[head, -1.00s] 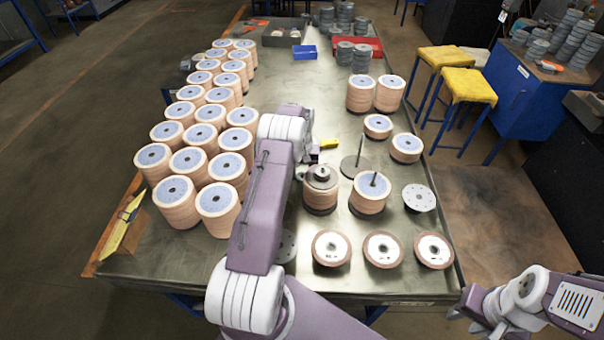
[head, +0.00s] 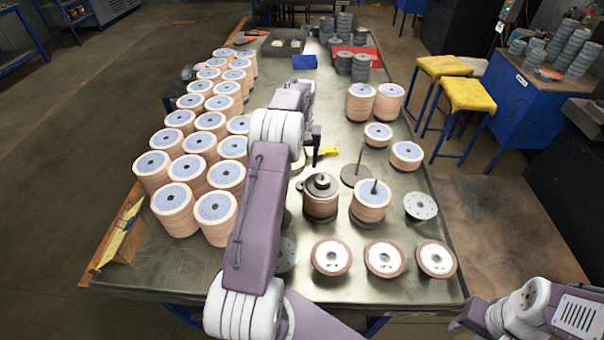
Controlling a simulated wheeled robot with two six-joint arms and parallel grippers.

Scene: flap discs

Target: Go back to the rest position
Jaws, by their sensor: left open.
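My left gripper (head: 314,150) is open and empty above the middle of the metal table (head: 330,105). It is apart from the near disc stack with a dark hub on top (head: 321,197), which stands nearer to me. My left arm hides part of the table and some discs on its left side. My right arm shows only in part at the bottom right corner; its gripper is not in view.
Tall stacks of flap discs (head: 173,205) fill the table's left side. A stack on a spindle (head: 370,200), a bare upright spindle (head: 357,172) and single discs (head: 384,258) stand to the right. A blue bin (head: 304,62) and yellow stools (head: 466,95) are farther back.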

